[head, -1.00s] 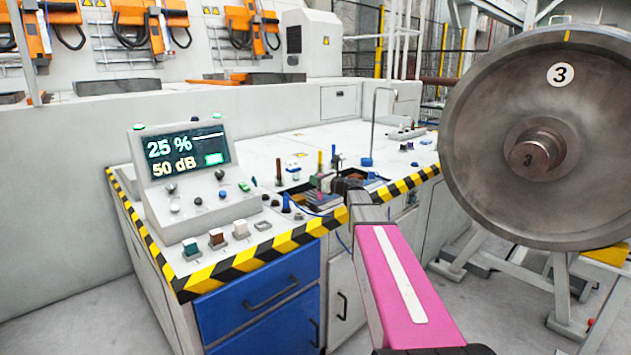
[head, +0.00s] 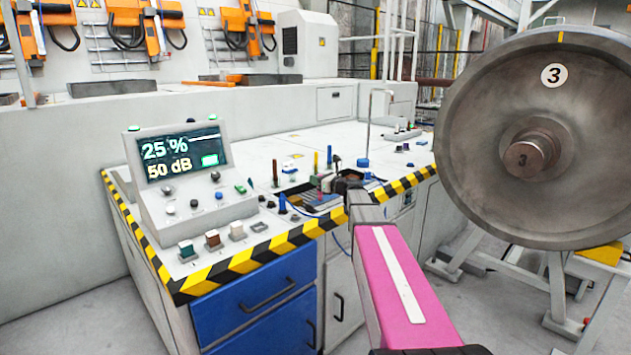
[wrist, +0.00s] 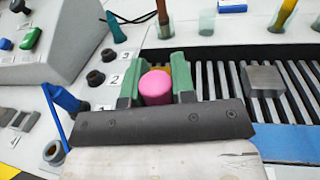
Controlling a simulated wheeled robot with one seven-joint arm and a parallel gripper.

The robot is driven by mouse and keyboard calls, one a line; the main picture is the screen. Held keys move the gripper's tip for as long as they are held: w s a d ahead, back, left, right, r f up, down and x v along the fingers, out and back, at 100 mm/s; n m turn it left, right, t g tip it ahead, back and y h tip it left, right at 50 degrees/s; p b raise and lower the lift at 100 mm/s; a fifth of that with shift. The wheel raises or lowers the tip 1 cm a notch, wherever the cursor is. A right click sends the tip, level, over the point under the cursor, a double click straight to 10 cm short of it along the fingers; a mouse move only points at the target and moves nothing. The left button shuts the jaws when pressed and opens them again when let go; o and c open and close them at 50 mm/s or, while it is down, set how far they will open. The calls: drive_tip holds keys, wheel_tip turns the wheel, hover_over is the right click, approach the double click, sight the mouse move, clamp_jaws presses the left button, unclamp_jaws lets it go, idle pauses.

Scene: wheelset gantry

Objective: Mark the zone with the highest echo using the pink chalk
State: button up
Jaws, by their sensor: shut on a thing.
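My gripper (wrist: 157,85) is shut on the pink chalk (wrist: 155,88), whose rounded pink end shows between its two green jaws in the wrist view.
The white bench (head: 300,140) has a black-and-yellow striped edge and carries several upright sticks and small holders. A slatted dark tray (wrist: 220,75) and numbered black knobs lie near my gripper. Orange units (head: 145,25) hang at the back. Wheel supports stand on the floor at right.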

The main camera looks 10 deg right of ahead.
drive_tip(key=shift+w+d, duration=0.1)
drive_tip(key=shift+d, duration=0.1)
drive_tip(key=shift+w+d, duration=0.15)
drive_tip(key=shift+d, duration=0.05)
drive_tip(key=shift+w+d, duration=0.1)
drive_tip(key=shift+w+d, duration=0.2)
drive_tip(key=shift+d, duration=0.1)
drive_tip(key=shift+s+a, duration=0.15)
drive_tip(key=shift+s+a, duration=0.2)
drive_tip(key=shift+a, duration=0.1)
drive_tip(key=shift+s+a, duration=0.1)
drive_tip(key=shift+a, duration=0.05)
drive_tip(key=shift+s+a, duration=0.15)
drive_tip(key=shift+a, duration=0.05)
drive_tip(key=shift+a, duration=0.1)
